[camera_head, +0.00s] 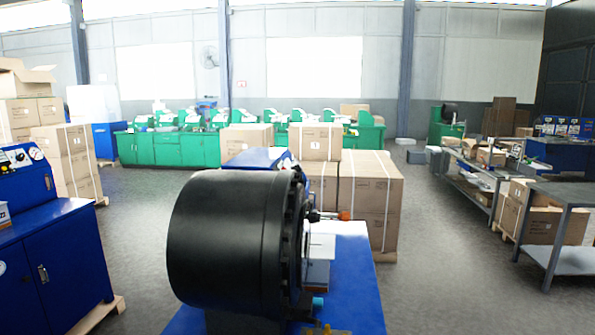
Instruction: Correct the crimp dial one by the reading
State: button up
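A crimper with a large black drum (230,240) stands in the middle foreground on a blue bench top (352,285). A short rod with an orange knob (345,215) sticks out to the right of the drum. A blue machine at the left edge carries a panel (10,185) with small round dials, one of them a white-faced gauge (36,153). The dial readings are too small to make out. I cannot tell which dial is crimp dial one. My gripper is not in view.
Stacked cartons (370,195) stand right behind the crimper, with more cartons (70,165) at the left. Green machines (180,148) line the back. Grey metal tables (560,195) stand at the right. Open floor (440,260) lies between the crimper and those tables.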

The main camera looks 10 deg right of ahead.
aim_at(298, 167)
jog(key=k+l+z, duration=0.1)
jog(key=z, duration=0.35)
jog(key=k+l+z, duration=0.1)
jog(key=l+z, duration=0.25)
jog(key=z, duration=0.15)
jog(key=l+z, duration=0.25)
jog(key=z, duration=0.2)
jog(key=l+z, duration=0.25)
jog(key=z, duration=0.25)
jog(key=l+z, duration=0.25)
jog(key=z, duration=0.2)
jog(key=i+l+z, duration=0.1)
jog(key=l+z, duration=0.15)
jog(key=z, duration=0.2)
jog(key=i+l, duration=0.25)
jog(key=i, duration=0.2)
jog(key=i+u, duration=0.15)
jog(key=u, duration=0.25)
jog(key=i+j+u, duration=0.1)
jog(key=u, duration=0.3)
jog(key=i+u, duration=0.2)
jog(key=u, duration=0.2)
jog(key=i+j+u, duration=0.2)
jog(key=i+u, duration=0.15)
jog(key=i+j+u, duration=0.1)
jog(key=i+u, duration=0.6)
jog(key=i, duration=1.5)
jog(key=u, duration=0.05)
